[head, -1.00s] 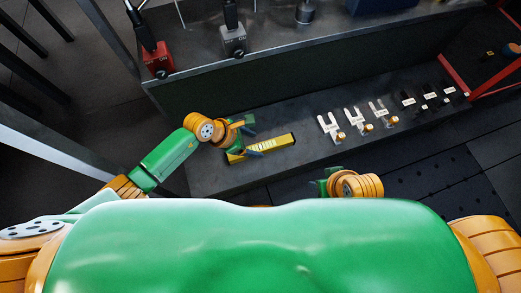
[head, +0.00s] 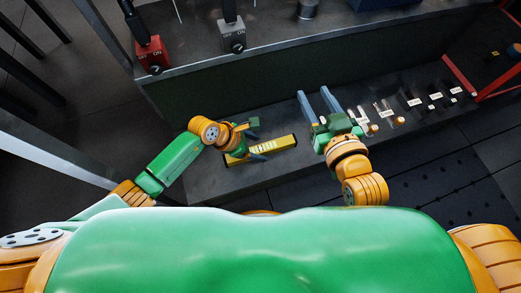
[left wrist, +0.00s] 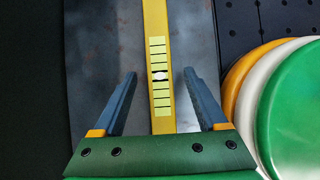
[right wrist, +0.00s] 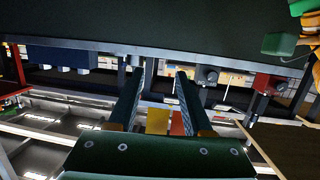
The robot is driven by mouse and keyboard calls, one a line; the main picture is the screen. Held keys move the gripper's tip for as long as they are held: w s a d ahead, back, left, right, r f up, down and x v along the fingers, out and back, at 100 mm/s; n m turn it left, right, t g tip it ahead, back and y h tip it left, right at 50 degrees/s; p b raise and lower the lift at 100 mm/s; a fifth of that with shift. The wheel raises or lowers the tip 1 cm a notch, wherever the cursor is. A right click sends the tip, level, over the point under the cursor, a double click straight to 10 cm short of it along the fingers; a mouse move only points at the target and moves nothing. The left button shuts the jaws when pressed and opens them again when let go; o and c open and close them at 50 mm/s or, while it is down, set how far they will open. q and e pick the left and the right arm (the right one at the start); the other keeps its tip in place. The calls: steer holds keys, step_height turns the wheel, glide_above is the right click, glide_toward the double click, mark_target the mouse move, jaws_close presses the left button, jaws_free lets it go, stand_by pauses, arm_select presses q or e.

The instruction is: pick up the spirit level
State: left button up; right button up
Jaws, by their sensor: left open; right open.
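The spirit level is a long yellow bar (head: 284,143) with pale yellow marks, lying on the lower grey shelf in the head view. In the left wrist view the spirit level (left wrist: 157,40) runs up the middle between the open fingers. My left gripper (head: 259,140) is open over the level, one finger on each side, not closed on it; the left wrist view shows its fingers (left wrist: 158,78). My right gripper (head: 317,97) is open and empty, to the right of the level, its fingers pointing towards the back wall of the shelf. Whether the left fingertips touch the shelf I cannot tell.
Several small labelled parts (head: 384,108) lie right of my right gripper on the lower shelf (head: 215,183). A red switch box (head: 151,57) and a grey one (head: 232,38) stand on the upper ledge. A red frame (head: 480,90) stands at the far right.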

arm_select(q)
steer(key=shift+w+d+f+b, duration=0.1)
steer(key=shift+d+f+b, duration=0.15)
steer(key=shift+f+b, duration=0.25)
steer(key=shift+w+d+f+b, duration=0.1)
steer(key=shift+d+f+b, duration=0.2)
steer(key=shift+f+b, duration=0.15)
steer(key=shift+r, duration=0.1)
jaws_close()
arm_select(e)
step_height(320, 180, up, 14)
steer(key=s+a+n+t+y, duration=0.1)
steer(key=s+t+y, duration=0.1)
steer(key=t, duration=0.6)
steer(key=shift+a+y, duration=0.25)
steer(key=shift+y, duration=0.55)
